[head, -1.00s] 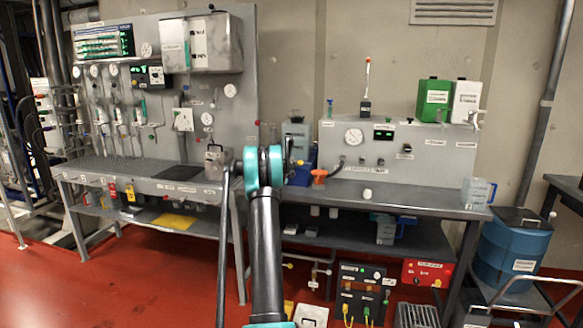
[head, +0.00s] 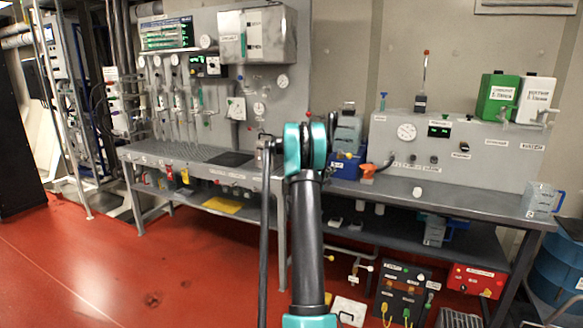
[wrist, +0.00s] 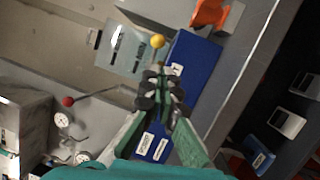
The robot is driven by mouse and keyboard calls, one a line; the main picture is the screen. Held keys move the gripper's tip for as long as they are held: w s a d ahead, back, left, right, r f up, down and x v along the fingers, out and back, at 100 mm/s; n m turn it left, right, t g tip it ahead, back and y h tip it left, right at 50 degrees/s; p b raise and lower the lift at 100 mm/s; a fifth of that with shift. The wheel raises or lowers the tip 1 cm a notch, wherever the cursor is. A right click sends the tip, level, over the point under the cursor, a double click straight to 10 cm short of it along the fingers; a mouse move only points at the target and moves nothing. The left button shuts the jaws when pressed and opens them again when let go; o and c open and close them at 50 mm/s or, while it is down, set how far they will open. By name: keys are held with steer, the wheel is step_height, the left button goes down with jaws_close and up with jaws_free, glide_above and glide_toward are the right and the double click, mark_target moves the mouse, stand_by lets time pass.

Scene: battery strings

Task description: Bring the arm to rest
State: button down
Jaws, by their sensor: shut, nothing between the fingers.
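My arm (head: 306,220) rises from the bottom middle of the head view, up to a teal joint in front of the benches. The arm hides my gripper in that view. In the wrist view my gripper (wrist: 161,92) is shut, with its dark fingertips together and nothing seen between them. It appears in front of a blue bin (wrist: 195,65); I cannot tell the distance.
The left bench (head: 160,152) carries a panel with gauges and a metal cabinet (head: 258,36). The right bench (head: 470,199) holds an orange funnel (head: 367,170), a clear jug (head: 541,199) and green and white canisters. A blue drum (head: 560,262) stands right. Red floor (head: 90,260) is clear at left.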

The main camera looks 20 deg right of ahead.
steer(key=shift+a, duration=0.1)
steer(key=s+a+f+m+g+y, duration=0.1)
steer(key=s+a+f+y, duration=0.4)
steer(key=s+a, duration=0.9)
steer(key=s+a+f+m+g+y, duration=0.2)
steer(key=s+a+f+y, duration=0.3)
steer(key=s+a, duration=0.9)
steer(key=s+a+f+m+g+y, duration=0.1)
steer(key=s+a+f+m+y, duration=0.2)
steer(key=s+a, duration=1.2)
steer(key=a+f+y, duration=0.2)
steer(key=a+y, duration=0.2)
steer(key=a, duration=0.2)
steer(key=shift+m+y, duration=0.3)
steer(key=shift+m, duration=0.1)
steer(key=shift+f, duration=0.1)
